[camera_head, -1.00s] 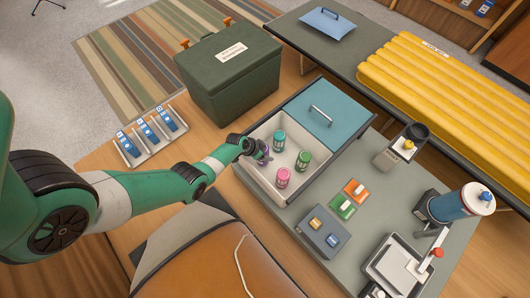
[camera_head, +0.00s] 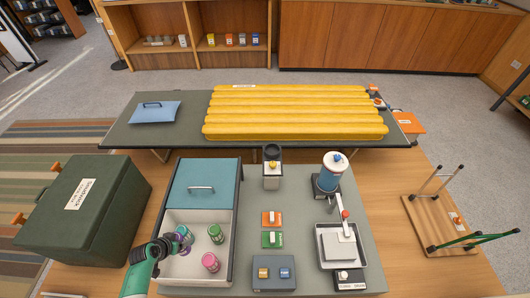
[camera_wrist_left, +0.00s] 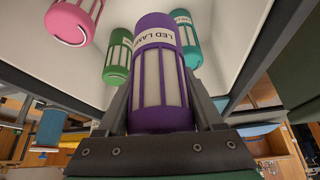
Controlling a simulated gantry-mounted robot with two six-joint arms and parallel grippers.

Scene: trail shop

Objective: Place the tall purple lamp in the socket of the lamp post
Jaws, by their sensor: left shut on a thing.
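The tall purple lamp (camera_wrist_left: 150,90), with a white band lettered "LED LAMP" and a pale core behind purple bars, is between the fingers of my left gripper in the wrist view. The left gripper (camera_head: 166,247) is shut on it, at the left side of the open white bin (camera_head: 193,274). In the head view the gripper mostly hides the purple lamp. Teal (camera_head: 184,232), green (camera_head: 216,233) and pink (camera_head: 210,262) lamps stand in the bin. A grey stand with a dark round cup on top (camera_head: 272,151), apparently the lamp post, stands right of the bin.
A teal lid (camera_head: 206,180) covers the bin's far half. A green chest (camera_head: 83,215) stands to the left. Orange (camera_head: 271,218) and green blocks (camera_head: 272,239), a grey switch box (camera_head: 274,273) and a blue canister (camera_head: 328,175) are to the right. A yellow mat (camera_head: 295,115) lies behind.

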